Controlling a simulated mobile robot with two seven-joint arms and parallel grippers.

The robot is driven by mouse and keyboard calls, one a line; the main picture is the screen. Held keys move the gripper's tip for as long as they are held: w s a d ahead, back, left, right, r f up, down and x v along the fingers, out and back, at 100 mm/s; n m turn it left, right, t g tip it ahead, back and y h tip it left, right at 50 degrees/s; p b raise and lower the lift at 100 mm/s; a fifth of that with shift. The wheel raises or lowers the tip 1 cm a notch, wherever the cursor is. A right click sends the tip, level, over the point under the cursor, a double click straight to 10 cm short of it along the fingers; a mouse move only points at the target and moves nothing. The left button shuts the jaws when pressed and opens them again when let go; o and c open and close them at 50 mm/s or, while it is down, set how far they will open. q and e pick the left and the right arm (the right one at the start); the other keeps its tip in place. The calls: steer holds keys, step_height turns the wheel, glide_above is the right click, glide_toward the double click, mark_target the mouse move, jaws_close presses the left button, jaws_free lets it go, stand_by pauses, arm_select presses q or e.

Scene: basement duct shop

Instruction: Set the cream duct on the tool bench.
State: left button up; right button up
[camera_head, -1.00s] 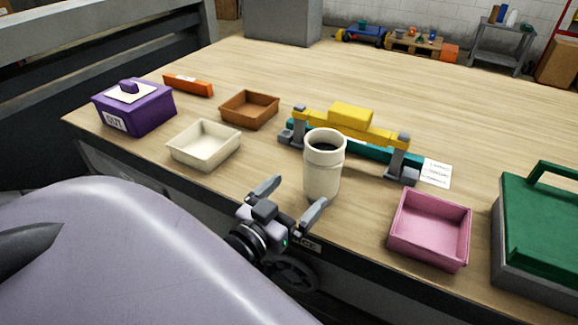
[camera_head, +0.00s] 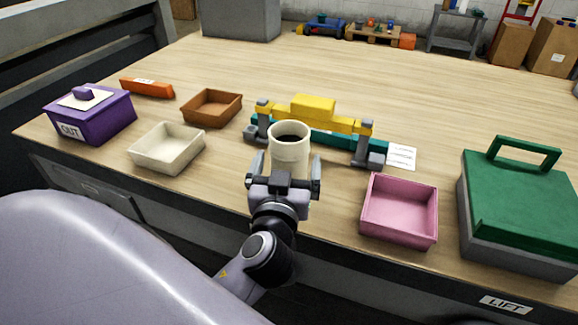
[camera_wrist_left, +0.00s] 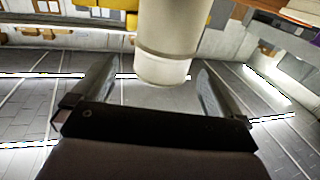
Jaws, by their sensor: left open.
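The cream duct (camera_head: 289,152), an open-topped upright cylinder, stands near the front edge of the wooden worktop (camera_head: 330,68). My left gripper (camera_head: 287,168) is open at the duct's near side, one finger showing on either side of it. In the left wrist view the duct (camera_wrist_left: 172,35) shows between and beyond the open fingertips (camera_wrist_left: 157,64); I see no grip on it. A grey bench-like stand (camera_head: 455,42) with small items on top is at the back right; no label tells which surface is the tool bench. My right gripper is not in view.
Behind the duct is a yellow-and-teal fixture (camera_head: 315,112). A pink tray (camera_head: 399,228) and green-lidded case (camera_head: 520,205) are right. A cream tray (camera_head: 167,160), brown tray (camera_head: 211,117), purple box (camera_head: 90,125) and orange bar (camera_head: 147,88) are left. The worktop's far half is mostly clear.

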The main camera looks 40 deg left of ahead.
mark_target(292, 129)
arm_select(q)
steer(key=x, duration=0.2)
steer(key=p+x, duration=0.1)
steer(key=x, duration=0.1)
steer(key=p+x, duration=0.1)
steer(key=x, duration=0.1)
steer(key=shift+s+a+r, duration=0.1)
steer(key=shift+a+r, duration=0.1)
steer(key=shift+r, duration=0.2)
steer(key=shift+w+a+f, duration=0.15)
steer(key=shift+w+a, duration=0.1)
steer(key=shift+w, duration=0.2)
steer(key=c, duration=1.2)
steer(key=shift+c, duration=1.3)
